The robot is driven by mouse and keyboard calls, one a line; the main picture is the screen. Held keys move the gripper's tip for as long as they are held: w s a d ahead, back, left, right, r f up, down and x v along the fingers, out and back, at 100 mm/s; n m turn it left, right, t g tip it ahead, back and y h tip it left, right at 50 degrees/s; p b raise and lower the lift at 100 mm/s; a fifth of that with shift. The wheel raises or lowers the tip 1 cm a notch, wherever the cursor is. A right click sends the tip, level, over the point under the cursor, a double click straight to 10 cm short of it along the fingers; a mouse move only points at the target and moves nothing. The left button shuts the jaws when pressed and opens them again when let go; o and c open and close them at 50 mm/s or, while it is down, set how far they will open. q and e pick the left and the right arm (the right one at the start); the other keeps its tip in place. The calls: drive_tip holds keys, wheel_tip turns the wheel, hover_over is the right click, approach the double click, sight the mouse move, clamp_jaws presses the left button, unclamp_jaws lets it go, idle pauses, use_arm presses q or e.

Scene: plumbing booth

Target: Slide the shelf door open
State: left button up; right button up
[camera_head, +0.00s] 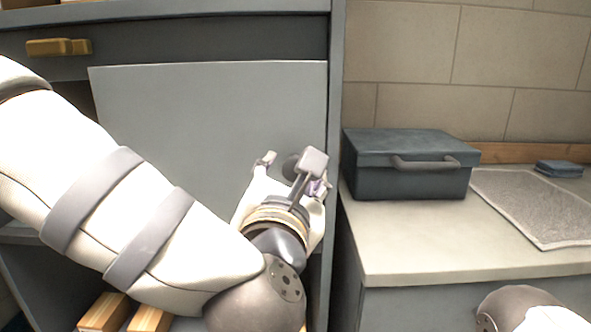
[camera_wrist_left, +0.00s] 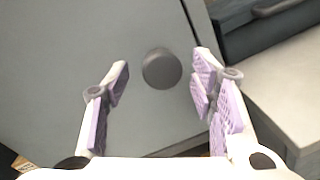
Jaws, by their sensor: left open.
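The shelf door (camera_head: 200,110) is a flat grey panel in the cabinet front, its right edge near the cabinet's right side post. Its round dark knob (camera_head: 291,166) is near that right edge, partly hidden behind my left gripper (camera_head: 292,172). In the left wrist view the knob (camera_wrist_left: 162,68) shows between the two open, purple-padded fingers of the left gripper (camera_wrist_left: 163,75), with visible gaps on both sides. The fingers do not touch it. My right gripper is out of view; only part of my right arm shows at the bottom right.
A yellow handle (camera_head: 58,47) is on the dark strip above the door. Wooden blocks (camera_head: 125,313) lie low in the cabinet, under my left arm. A dark toolbox (camera_head: 410,165), a grey mat (camera_head: 540,205) and a folded blue cloth (camera_head: 560,168) are on the right counter (camera_head: 420,245).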

use_arm(q)
drive_tip(key=shift+w+d, duration=0.2)
drive_tip(key=shift+w, duration=1)
clamp_jaws()
